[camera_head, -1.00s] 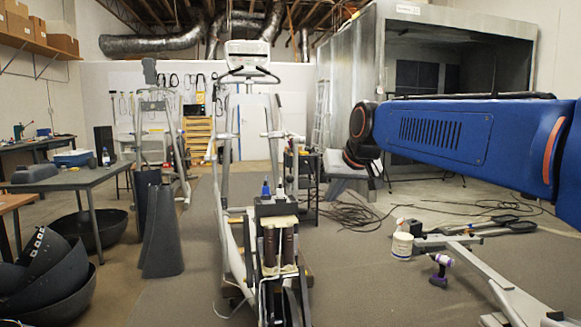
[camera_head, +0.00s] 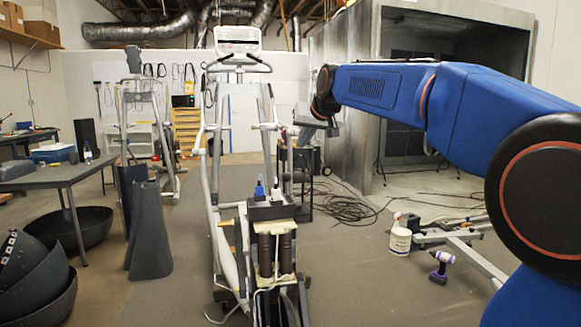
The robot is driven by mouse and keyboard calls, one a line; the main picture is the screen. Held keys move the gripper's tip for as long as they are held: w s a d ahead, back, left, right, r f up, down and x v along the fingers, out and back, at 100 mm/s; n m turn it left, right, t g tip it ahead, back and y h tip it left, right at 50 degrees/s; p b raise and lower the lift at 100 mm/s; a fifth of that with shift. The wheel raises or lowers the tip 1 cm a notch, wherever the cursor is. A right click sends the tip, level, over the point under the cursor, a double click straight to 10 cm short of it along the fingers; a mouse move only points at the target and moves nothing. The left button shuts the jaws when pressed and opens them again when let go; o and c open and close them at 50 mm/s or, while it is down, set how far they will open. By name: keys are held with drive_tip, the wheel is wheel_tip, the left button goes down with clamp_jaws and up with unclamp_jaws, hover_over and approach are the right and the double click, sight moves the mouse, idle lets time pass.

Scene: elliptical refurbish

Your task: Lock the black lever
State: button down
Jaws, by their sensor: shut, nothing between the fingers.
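The elliptical machine (camera_head: 212,170) stands upright in the middle of the room, with a white console (camera_head: 238,41) and dark handlebars at its top. I cannot make out a black lever on it for certain at this size. My gripper (camera_head: 304,137) is at the end of my blue arm, just right of the machine's upright in the picture. It is small and partly hidden by my wrist; it looks shut and empty. I cannot tell how far in depth it is from the machine, and no contact shows.
Bottles stand on a dark box (camera_head: 270,208) at the machine's near end. A grey table (camera_head: 62,178) and dark bowls (camera_head: 40,290) are at left. Carpet is clear between.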

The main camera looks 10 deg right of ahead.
drive_tip(key=shift+f, duration=0.1)
hover_over(289, 176)
drive_tip(key=s, duration=0.1)
wheel_tip(289, 176, down, 6)
wheel_tip(289, 176, down, 4)
drive_tip(key=shift+d+r, duration=0.1)
drive_tip(key=shift+d, duration=0.05)
drive_tip(key=shift+s+f, duration=0.1)
drive_tip(key=shift+f, duration=1.55)
